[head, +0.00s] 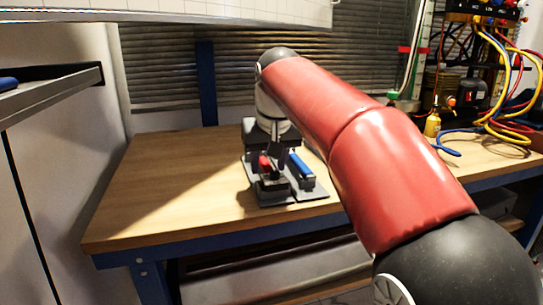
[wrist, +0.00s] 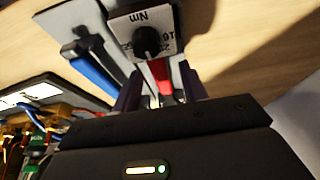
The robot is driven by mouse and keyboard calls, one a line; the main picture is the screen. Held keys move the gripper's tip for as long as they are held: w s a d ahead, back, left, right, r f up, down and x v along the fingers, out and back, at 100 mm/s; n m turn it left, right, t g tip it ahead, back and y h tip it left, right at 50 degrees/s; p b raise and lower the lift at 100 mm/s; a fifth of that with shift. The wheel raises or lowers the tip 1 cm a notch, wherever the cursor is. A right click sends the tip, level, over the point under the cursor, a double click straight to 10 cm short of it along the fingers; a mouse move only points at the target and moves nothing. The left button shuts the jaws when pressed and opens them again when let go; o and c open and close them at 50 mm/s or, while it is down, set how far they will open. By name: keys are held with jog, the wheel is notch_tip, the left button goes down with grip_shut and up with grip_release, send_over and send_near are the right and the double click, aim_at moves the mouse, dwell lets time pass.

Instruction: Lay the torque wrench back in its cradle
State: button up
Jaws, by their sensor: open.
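A grey rig (head: 272,198) stands on the workbench, with a red-handled part (head: 264,163) at its left and a blue-handled tool (head: 300,166) lying at its right. I cannot tell for sure which handle is the torque wrench's or where its cradle is. My gripper (head: 277,152) is low over the rig. In the wrist view its open fingers (wrist: 160,88) stand on either side of the red handle (wrist: 158,74), and contact cannot be judged. A white dial plate marked NM, with a black knob (wrist: 147,41), is just beyond. The blue handle also shows there (wrist: 95,73).
The wooden bench top (head: 165,175) is clear to the left of the rig. At the right stand a yellow bottle (head: 432,124) and a rack with yellow, red and blue hoses (head: 495,110). A shelf (head: 50,92) juts in at the left.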

jog(key=p+v, duration=0.1)
jog(key=v, duration=0.7)
jog(key=shift+p, duration=0.35)
jog(key=shift+f, duration=0.1)
jog(key=shift+d, duration=0.1)
jog(key=s+d+f+m, duration=0.1)
jog(key=s+d+f, duration=0.6)
jog(key=s+d, duration=0.25)
jog(key=s+d+f+m, duration=0.1)
jog(key=s+d+f, duration=0.1)
jog(key=s+f, duration=0.5)
jog(key=s+d+f+t+h, duration=0.1)
jog(key=s+d+f, duration=0.2)
jog(key=s+f, duration=0.4)
notch_tip(320, 180, down, 2)
jog(key=shift+f+m, duration=0.15)
jog(key=shift+m, duration=0.25)
jog(key=shift+d, duration=0.1)
